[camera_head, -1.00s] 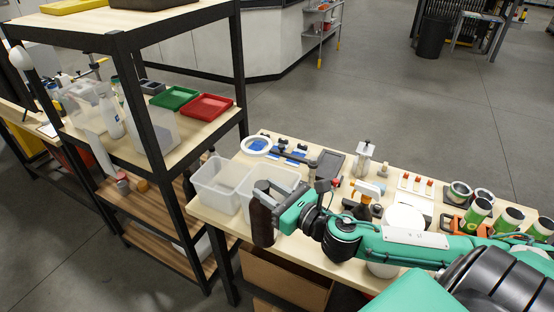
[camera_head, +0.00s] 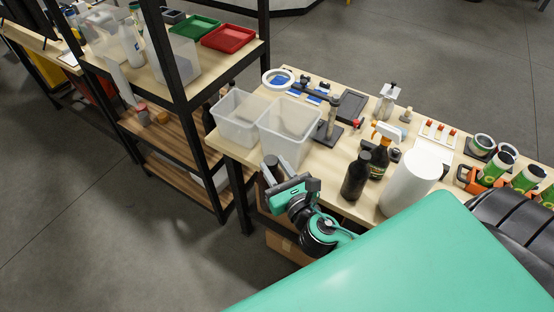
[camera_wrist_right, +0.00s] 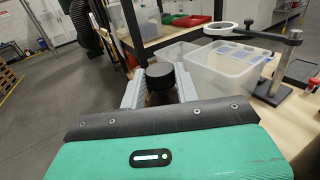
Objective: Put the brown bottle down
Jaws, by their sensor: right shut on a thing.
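My right gripper (camera_head: 279,172) is shut on the brown bottle (camera_head: 271,162). In the head view the bottle is beside the table's front edge, below the clear bins, and mostly hidden behind the gripper. In the right wrist view its round black cap (camera_wrist_right: 160,75) shows between the two grey fingers of the right gripper (camera_wrist_right: 155,88); the body below is hidden. Whether the bottle touches a surface cannot be told. My left gripper is not in view.
Two clear bins (camera_head: 238,118) stand on the table's left end. A dark bottle (camera_head: 355,178), a spray bottle (camera_head: 380,158) and a white cylinder (camera_head: 408,184) stand near its front edge. A black-framed shelf (camera_head: 185,92) is at left, with wooden lower boards (camera_head: 165,130). Open floor lies in front.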

